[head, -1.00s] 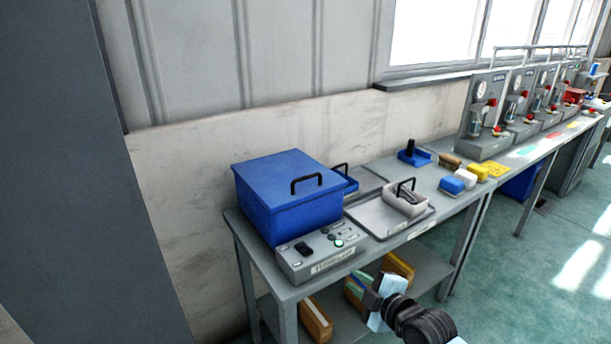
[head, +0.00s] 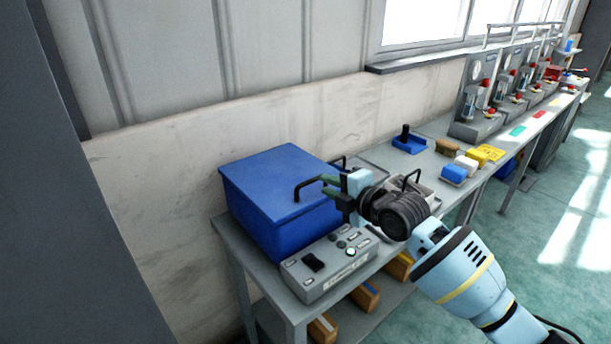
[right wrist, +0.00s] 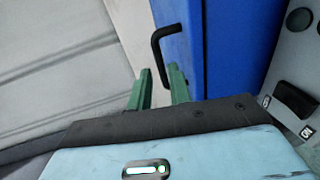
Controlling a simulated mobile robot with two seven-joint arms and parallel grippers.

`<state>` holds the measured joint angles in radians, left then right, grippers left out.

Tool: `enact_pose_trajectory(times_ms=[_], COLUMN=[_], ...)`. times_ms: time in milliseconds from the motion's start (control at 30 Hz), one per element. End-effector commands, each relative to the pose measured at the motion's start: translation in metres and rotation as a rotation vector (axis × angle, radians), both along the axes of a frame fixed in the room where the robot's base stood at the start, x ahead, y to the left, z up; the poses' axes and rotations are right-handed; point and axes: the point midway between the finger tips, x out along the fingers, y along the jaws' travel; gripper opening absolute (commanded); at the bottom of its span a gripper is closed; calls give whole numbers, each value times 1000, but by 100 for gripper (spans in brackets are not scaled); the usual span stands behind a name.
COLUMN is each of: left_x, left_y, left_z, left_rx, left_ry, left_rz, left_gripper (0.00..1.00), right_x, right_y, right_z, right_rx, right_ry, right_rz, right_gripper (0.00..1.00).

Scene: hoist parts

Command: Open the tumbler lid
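The tumbler is a blue box (head: 262,222) on the left end of the bench, and its blue lid (head: 265,178) lies shut on top. A black bar handle (head: 298,188) stands on the lid near its right edge; it also shows in the right wrist view (right wrist: 157,42). My right gripper (head: 328,187) is at the handle's right end, with its green fingers apart. In the right wrist view the fingers (right wrist: 160,88) point toward the handle, which lies between and just beyond their tips. I cannot tell whether they touch it. My left gripper is not in view.
A grey control box (head: 320,275) with a black switch and a lit green button stands in front of the tumbler. A tray and bin lie behind my right arm. The wall stands behind the bench.

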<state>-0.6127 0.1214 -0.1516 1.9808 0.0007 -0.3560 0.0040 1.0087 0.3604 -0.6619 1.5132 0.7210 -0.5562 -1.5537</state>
Motion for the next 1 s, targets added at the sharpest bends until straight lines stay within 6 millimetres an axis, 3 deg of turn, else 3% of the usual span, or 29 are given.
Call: enact_pose_trajectory(times_ms=[167,633,1000], left_x=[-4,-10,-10], left_y=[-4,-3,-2], left_z=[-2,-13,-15], left_rx=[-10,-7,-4], left_ry=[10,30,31], left_rz=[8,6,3], left_gripper=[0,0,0], right_x=[7,51,62], right_y=[5,38,45], right_z=[-2,-15,-17], right_rx=[2,3,2], right_ry=[2,2,1], right_rz=[-1,0,0], right_gripper=[20,20,20])
